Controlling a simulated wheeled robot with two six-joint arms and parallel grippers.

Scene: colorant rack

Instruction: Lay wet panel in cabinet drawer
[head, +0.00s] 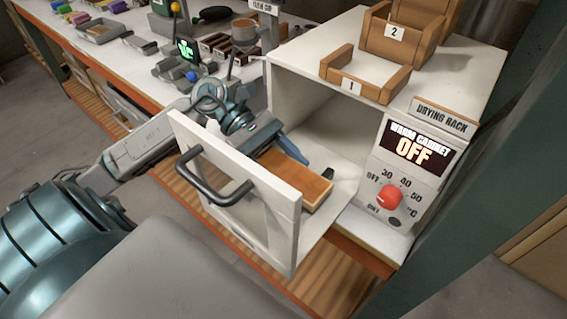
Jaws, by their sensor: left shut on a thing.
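The wet panel (296,178) is a flat orange-brown slab. It is within the open cabinet drawer as seen from above, behind the drawer's white front; I cannot tell whether it touches the drawer floor. The drawer (283,217) is pulled out and has a dark bar handle (212,180). My left gripper (290,148) reaches over the drawer from the left and is shut on the panel near its far end; its fingertips are partly hidden. The white warm cabinet (410,178) stands behind, its display reading OFF. My right gripper is not in view.
The drying rack's wooden holders, numbered 1 (352,87) and 2 (396,32), stand on the cabinet top. A red knob (389,197) is on the cabinet front. The bench (110,50) at upper left carries a tray (100,31), a cup (244,31) and several tools.

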